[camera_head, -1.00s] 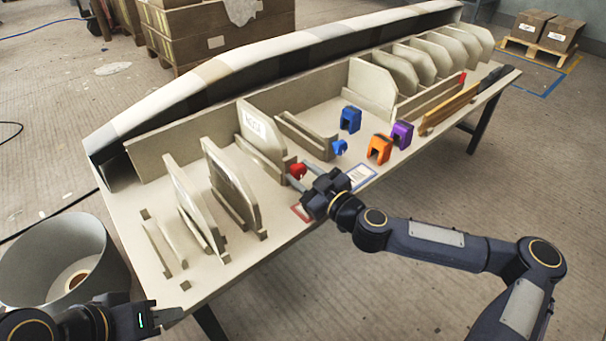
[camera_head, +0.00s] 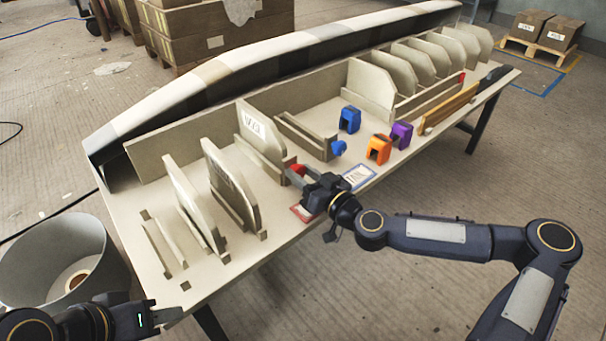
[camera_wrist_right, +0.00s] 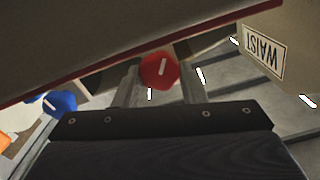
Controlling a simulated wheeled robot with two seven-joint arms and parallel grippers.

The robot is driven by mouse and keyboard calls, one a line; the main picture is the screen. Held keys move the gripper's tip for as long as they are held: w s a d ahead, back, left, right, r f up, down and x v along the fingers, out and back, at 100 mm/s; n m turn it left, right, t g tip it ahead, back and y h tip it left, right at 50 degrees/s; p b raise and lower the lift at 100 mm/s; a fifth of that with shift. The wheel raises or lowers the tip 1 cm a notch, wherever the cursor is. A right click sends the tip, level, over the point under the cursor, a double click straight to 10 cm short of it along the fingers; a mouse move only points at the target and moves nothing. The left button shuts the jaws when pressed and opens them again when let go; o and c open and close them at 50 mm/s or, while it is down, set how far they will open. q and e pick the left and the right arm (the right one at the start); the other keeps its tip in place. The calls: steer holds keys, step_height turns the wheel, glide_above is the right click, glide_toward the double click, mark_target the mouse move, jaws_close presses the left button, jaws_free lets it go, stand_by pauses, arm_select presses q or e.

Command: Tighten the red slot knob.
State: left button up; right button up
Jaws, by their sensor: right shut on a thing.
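The red slot knob (camera_head: 296,169) is at the front end of a slot holding an upright panel with a label (camera_head: 256,130). In the right wrist view the knob (camera_wrist_right: 160,70) shows a white mark, tilted slightly from upright, and sits between my two fingers. My right gripper (camera_head: 298,175) is shut on it, and the fingers partly hide it in the head view. A blue knob (camera_head: 338,148) is on the neighbouring slot to the right. My left gripper (camera_head: 172,315) is low at the left, off the table's front edge; its jaw opening cannot be made out.
Orange (camera_head: 379,150), purple (camera_head: 401,135) and blue (camera_head: 350,119) blocks stand right of the knobs. Red-bordered (camera_head: 303,212) and blue-bordered (camera_head: 359,177) cards lie near the front edge. A panel labelled WAIST (camera_wrist_right: 264,51) is close to the right gripper. A round bin (camera_head: 60,262) stands left.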

stand_by(0.3)
steer(key=o, duration=1)
steer(key=p+v, duration=0.2)
steer(key=v, duration=0.5)
steer(key=shift+d, duration=0.1)
steer(key=shift+s+d, duration=0.2)
steer(key=shift+s, duration=0.1)
